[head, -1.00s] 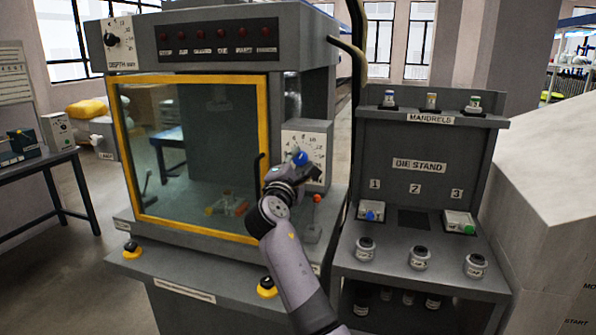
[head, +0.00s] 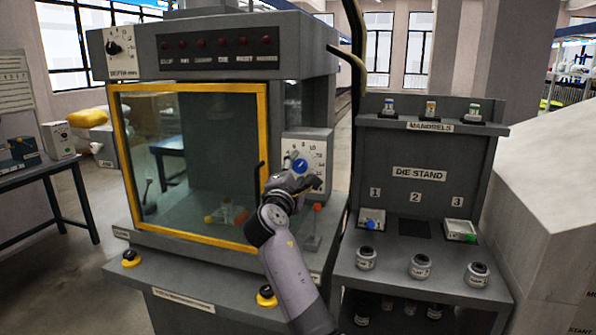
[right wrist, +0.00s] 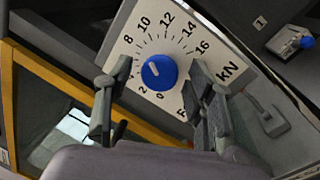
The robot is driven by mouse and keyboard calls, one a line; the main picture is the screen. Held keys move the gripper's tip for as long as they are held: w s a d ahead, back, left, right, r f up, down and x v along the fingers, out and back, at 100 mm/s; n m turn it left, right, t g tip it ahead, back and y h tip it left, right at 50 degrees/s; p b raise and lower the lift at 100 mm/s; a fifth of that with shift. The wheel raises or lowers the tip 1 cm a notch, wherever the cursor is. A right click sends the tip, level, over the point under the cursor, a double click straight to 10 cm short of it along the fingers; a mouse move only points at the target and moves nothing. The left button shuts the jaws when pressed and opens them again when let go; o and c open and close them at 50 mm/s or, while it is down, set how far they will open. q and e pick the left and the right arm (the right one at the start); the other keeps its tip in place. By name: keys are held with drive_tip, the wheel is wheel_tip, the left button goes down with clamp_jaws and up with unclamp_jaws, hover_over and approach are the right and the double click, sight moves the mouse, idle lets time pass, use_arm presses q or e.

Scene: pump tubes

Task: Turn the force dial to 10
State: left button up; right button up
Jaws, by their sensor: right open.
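The force dial is a blue round knob (right wrist: 159,73) with a white mark, on a white scale plate (right wrist: 180,48) numbered up to 16 and marked kN. The mark points up and left in the right wrist view, roughly toward 8. In the head view the dial (head: 300,166) is on the press front, right of the yellow-framed door. My right gripper (right wrist: 160,70) is open, with one finger on each side of the knob and visible gaps to it. In the head view the right gripper (head: 293,183) is just below the dial. My left gripper is out of view.
The yellow-framed door (head: 263,120) is left of the dial, with a dark handle close to my gripper. A red-tipped lever (head: 317,207) is below the dial. The die stand (head: 420,174) is to the right. A depth dial (head: 113,47) is at the upper left.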

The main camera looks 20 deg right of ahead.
drive_tip(key=v, duration=1.2)
